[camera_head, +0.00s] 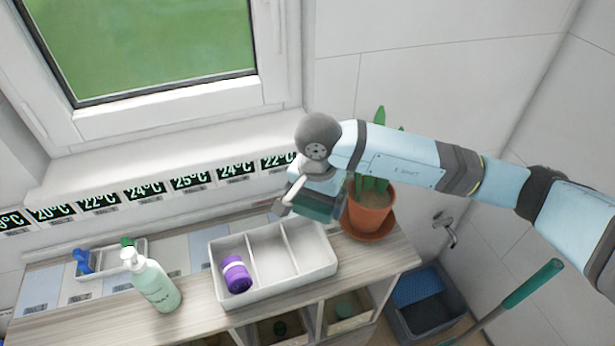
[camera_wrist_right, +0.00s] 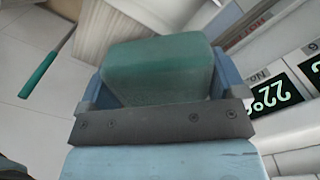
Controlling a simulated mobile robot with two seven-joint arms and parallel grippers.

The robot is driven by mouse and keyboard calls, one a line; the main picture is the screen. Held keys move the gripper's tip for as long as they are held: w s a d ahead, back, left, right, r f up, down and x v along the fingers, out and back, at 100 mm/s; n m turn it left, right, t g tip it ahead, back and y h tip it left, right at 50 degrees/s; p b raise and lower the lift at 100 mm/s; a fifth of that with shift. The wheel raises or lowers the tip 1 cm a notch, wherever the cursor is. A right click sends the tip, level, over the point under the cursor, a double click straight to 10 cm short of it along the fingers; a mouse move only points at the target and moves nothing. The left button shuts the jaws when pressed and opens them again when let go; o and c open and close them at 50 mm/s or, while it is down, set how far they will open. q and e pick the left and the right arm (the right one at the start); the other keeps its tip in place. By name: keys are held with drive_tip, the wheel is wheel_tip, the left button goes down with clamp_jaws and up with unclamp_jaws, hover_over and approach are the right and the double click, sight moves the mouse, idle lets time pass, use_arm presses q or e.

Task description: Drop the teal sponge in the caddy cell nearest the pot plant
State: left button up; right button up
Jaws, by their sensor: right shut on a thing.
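My right gripper (camera_head: 312,198) is shut on the teal sponge (camera_head: 322,208) and holds it up behind the caddy's right end. In the right wrist view the sponge (camera_wrist_right: 158,70) is a dark teal block between the two blue fingers of the right gripper (camera_wrist_right: 160,85). The white caddy (camera_head: 262,294) stands on the wooden cart top and has three cells in a row. The pot plant (camera_head: 370,208) stands right of the caddy, closest to the right cell. My left gripper is not in view.
A pump bottle (camera_head: 155,285) stands left of the caddy. A small tray (camera_head: 110,262) with blue and green items is at the far left. Temperature displays (camera_head: 190,181) line the back. A grey bin (camera_head: 425,308) and a green-handled tool (camera_head: 530,288) are at right.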

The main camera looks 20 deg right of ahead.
drive_tip(key=shift+w+f, duration=0.15)
drive_tip(key=shift+w, duration=0.2)
drive_tip(key=shift+s+f, duration=0.45)
drive_tip(key=shift+f, duration=0.2)
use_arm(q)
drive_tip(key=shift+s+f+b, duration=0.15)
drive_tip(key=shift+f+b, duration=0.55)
use_arm(e)
wheel_tip(320, 180, down, 4)
drive_tip(key=shift+w+f, duration=0.1)
drive_tip(key=shift+w, duration=0.05)
drive_tip(key=o, duration=0.6)
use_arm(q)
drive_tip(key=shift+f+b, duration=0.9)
use_arm(e)
wheel_tip(320, 180, up, 14)
drive_tip(key=shift+f, duration=0.1)
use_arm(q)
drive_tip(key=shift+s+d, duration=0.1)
